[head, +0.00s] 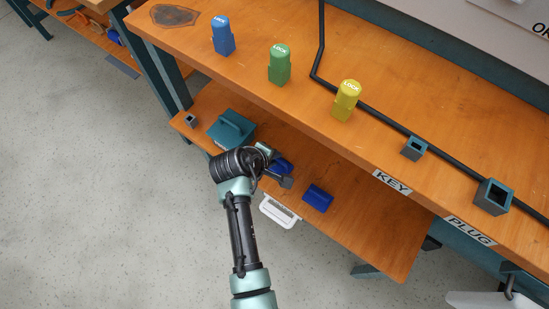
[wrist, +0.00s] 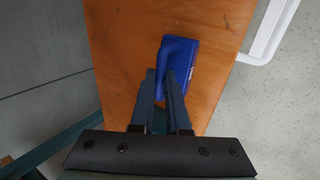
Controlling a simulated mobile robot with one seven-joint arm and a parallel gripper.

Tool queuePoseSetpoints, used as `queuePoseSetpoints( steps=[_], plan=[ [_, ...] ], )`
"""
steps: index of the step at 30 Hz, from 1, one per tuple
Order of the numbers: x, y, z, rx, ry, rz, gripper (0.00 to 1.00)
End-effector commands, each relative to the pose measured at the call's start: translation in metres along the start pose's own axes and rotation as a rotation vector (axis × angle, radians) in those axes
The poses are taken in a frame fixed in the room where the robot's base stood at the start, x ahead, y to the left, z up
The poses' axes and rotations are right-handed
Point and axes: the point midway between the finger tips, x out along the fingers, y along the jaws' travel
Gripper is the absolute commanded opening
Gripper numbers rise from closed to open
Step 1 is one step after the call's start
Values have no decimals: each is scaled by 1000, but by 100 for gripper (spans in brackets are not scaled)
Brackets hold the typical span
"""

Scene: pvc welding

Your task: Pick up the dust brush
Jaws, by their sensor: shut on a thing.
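The dust brush (wrist: 184,62) is a blue block with a raised blue handle. In the wrist view it sits at the fingertips of my gripper (wrist: 161,78), which is shut on its handle. In the head view my gripper (head: 277,178) is over the lower shelf, and the blue brush (head: 284,167) shows beside it, partly hidden by my wrist. I cannot tell whether the brush is clear of the shelf.
The lower wooden shelf (head: 375,225) also holds a second blue block (head: 318,198) and a teal box with a handle (head: 232,130). A white-framed item (head: 280,211) is at its front edge. The upper bench top (head: 225,70) overhangs behind, with blue, green and yellow lock pieces.

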Motion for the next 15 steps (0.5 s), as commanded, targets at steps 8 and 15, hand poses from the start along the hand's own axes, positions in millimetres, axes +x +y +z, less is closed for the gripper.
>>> queuePoseSetpoints(
  steps=[8, 15],
  plan=[
    [-27, 19, 0, 1, 1, 2, 0],
    [-54, -19, 0, -8, 0, -1, 0]
  ],
)
